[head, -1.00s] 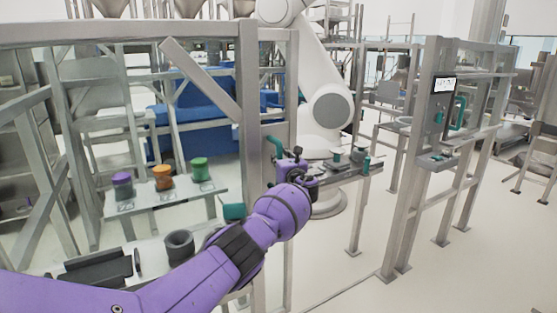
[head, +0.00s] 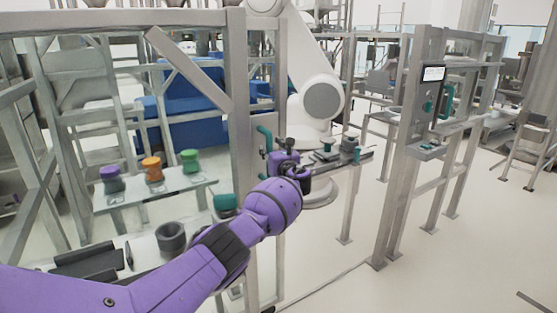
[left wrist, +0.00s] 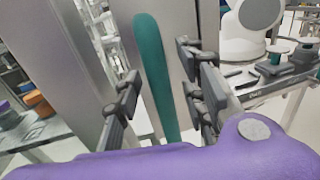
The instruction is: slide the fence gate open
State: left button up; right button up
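A teal upright handle (head: 265,138) is on a grey metal post (head: 240,100) of the fence frame, right of the picture's left half. In the left wrist view the handle (left wrist: 155,75) stands between the two dark fingers of my left gripper (left wrist: 160,82). The fingers are spread, with a visible gap to the handle on both sides. In the head view my left gripper (head: 284,163) is close to the handle, at its lower right, at the end of my purple arm. My right gripper is not in view.
Right of the handle post is a wide gap with clear floor (head: 330,280). Beyond it stands a fence post with a control panel (head: 428,100) and another teal handle (head: 449,100). A white robot arm (head: 318,75) and a table with purple, orange and green items are behind the fence.

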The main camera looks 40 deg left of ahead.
pick_arm(q)
jog(key=v, duration=1)
jog(key=shift+s+d, duration=0.25)
jog(key=shift+d, duration=0.05)
